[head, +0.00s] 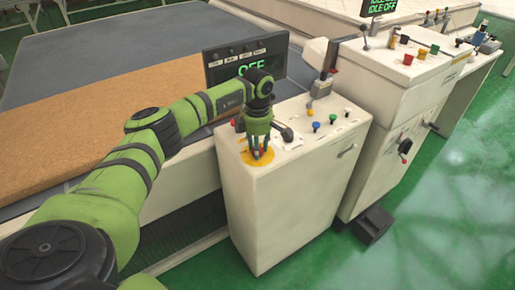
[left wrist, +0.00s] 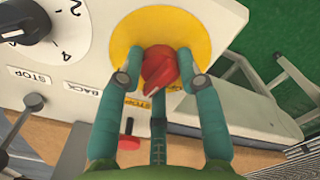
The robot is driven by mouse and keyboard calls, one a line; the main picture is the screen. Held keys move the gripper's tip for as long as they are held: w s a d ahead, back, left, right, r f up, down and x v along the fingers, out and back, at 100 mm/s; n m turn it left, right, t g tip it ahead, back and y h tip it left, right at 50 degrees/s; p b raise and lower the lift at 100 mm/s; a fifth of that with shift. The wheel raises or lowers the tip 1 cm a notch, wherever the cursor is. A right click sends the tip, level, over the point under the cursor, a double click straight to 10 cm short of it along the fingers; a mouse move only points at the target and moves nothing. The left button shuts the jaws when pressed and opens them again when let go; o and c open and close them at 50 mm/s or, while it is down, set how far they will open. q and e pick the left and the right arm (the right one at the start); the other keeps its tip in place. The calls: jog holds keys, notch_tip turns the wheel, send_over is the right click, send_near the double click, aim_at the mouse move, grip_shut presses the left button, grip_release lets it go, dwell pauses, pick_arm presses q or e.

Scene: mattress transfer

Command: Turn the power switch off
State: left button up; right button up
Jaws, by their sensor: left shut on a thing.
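The power switch is a red rotary knob (left wrist: 158,70) on a round yellow plate (left wrist: 128,36) in the left wrist view. In the head view the yellow plate (head: 244,158) lies at the front left of the white cabinet's top (head: 290,199). My left gripper (left wrist: 160,80) points down at the switch, with its green fingers shut around the red knob. It also shows in the head view (head: 258,151), where the fingers hide most of the knob. A display (head: 252,66) behind the gripper reads "OFF" in green. My right gripper is in neither view.
A black dial (left wrist: 22,20) and STOP and BACK labels sit beside the switch. A taller control cabinet (head: 395,85) stands to the right. A brown mattress (head: 100,125) lies left. Green floor (head: 440,220) is open at right.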

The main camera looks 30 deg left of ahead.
pick_arm(q)
jog(key=n, duration=0.5)
jog(key=shift+f+n+b, duration=0.1)
jog(key=shift+n+b, duration=0.2)
jog(key=n, duration=0.5)
jog(key=shift+n, duration=0.7)
jog(key=o, duration=1.1)
jog(key=shift+o, duration=0.2)
notch_tip(320, 180, up, 12)
